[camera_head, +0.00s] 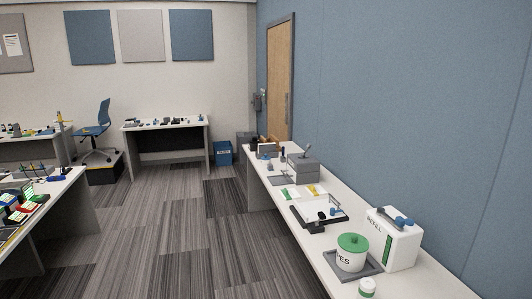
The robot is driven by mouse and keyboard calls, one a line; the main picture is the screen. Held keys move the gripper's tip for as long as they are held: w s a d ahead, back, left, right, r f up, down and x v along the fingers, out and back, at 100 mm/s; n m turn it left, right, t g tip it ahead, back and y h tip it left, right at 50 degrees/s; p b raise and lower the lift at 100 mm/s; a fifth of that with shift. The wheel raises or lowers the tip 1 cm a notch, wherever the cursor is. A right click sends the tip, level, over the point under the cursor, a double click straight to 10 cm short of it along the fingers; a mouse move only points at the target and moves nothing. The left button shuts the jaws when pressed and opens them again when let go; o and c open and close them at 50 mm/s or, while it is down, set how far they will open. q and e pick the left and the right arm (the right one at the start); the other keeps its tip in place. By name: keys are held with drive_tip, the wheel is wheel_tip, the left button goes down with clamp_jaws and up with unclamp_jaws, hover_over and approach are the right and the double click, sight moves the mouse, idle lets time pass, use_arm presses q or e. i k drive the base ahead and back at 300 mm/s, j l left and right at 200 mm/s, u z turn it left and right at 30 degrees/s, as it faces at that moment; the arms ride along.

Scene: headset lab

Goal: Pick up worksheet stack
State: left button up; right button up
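Neither of my grippers is in view. On the long white table along the blue wall, white sheets (322,208) lie on a dark tray or clipboard (298,219), with small dark items at their edges. They may be the worksheet stack, but no label is readable. Paler sheets with green and yellow marks (303,192) lie just behind them on the same table.
A grey box (303,168) stands farther back. Cluttered desks are at left; the carpet (185,235) between is clear.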

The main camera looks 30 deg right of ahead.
sight(266, 147)
drive_tip(key=i+l+z, duration=0.2)
drive_tip(key=i+z, duration=0.15)
drive_tip(key=i, duration=0.2)
drive_tip(key=i+l+z, duration=0.1)
drive_tip(key=i+z, duration=0.3)
drive_tip(key=i, duration=1.95)
drive_tip(key=i+j+z, duration=0.1)
drive_tip(key=i, duration=2.25)
